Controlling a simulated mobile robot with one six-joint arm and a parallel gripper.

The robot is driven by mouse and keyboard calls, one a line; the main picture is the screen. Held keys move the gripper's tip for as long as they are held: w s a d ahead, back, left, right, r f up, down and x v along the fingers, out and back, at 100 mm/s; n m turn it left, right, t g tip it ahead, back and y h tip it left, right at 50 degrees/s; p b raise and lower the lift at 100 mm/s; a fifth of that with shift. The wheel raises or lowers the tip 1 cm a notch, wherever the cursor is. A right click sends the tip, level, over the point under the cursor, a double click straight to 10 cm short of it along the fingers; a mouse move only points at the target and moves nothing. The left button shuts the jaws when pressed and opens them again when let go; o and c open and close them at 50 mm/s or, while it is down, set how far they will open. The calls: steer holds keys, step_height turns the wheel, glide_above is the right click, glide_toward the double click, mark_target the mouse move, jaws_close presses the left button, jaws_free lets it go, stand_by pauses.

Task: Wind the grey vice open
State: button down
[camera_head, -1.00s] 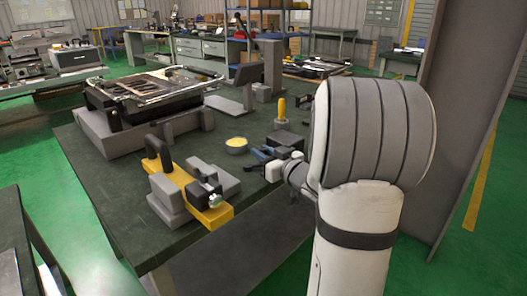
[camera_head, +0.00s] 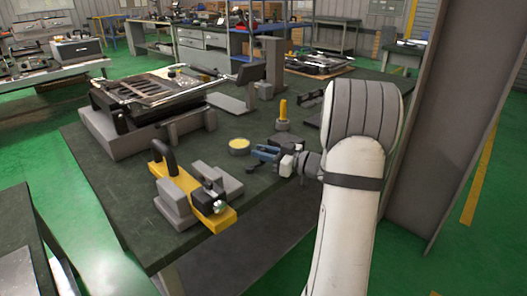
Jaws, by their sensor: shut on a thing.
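A small blue-grey device with jaw-like ends, which looks like the vice (camera_head: 263,153), sits on the dark green bench near its right edge. My gripper (camera_head: 282,161) comes in from the right, level with its near side, and is shut on a part there. The part looks like the vice's handle, but it is tiny and mostly hidden by the gripper. How far apart the vice's jaws are I cannot tell.
Left of the vice is a yellow bar (camera_head: 222,221) with a black handle and grey blocks beside it. A round yellow-topped tin (camera_head: 239,146) and a yellow-handled tool (camera_head: 283,108) stand close behind. A grey post (camera_head: 458,110) rises at right.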

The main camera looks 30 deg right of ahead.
steer(key=c, duration=1.3)
jaws_free()
steer(key=shift+d, duration=0.1)
steer(key=p+v, duration=0.1)
steer(key=v, duration=0.6)
steer(key=shift+s+d, duration=0.15)
steer(key=shift+s, duration=0.15)
